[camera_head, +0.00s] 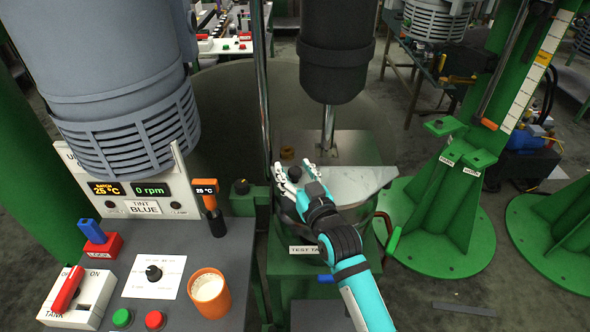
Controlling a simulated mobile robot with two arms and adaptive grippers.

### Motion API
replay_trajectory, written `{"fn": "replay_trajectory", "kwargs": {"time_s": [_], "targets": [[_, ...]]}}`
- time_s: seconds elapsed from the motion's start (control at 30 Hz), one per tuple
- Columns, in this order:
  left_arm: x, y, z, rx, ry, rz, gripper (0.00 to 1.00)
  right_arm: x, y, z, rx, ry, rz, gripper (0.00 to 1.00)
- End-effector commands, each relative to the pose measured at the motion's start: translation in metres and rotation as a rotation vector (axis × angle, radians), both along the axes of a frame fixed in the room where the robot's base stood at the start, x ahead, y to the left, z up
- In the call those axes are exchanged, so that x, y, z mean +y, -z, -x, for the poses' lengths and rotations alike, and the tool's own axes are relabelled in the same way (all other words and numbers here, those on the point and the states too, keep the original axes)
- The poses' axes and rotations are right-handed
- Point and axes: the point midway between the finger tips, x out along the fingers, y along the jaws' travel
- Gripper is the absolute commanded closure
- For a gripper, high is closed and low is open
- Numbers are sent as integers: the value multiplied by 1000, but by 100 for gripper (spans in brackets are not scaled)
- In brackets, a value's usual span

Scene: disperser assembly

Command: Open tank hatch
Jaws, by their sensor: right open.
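The tank is a metal vessel with a shiny flat lid surface (362,183) in the middle of the head view, set in a green frame. A small black knob (295,173) stands at the lid's left side. My right gripper (291,178) reaches in from the lower right over the tank, with its white fingers spread open around or just above this knob. I cannot tell whether the fingers touch it. The gripper and my teal arm hide part of the tank's front. My left gripper is not in view.
A control panel on the left holds a red switch (66,290), a blue-handled lock (93,232), a dial (153,273) and an orange cup (209,292). A dark cylinder with a metal shaft (328,128) hangs behind the gripper. Green stands (440,215) are at right.

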Motion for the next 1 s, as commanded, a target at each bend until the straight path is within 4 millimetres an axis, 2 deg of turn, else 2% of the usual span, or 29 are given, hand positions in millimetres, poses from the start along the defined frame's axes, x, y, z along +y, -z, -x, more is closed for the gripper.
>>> {"fn": "replay_trajectory", "kwargs": {"time_s": [0.17, 0.5, 0.6, 1.0], "targets": [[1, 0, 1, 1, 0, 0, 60, 0, 0, 0, 0, 0, 0, 47], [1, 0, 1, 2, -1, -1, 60, 0, 0, 0, 0, 0, 0, 90], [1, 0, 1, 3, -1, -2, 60, 0, 0, 0, 1, 0, 0, 100], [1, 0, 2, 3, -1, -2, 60, -1, 0, 0, 1, 1, 0, 100]]}}
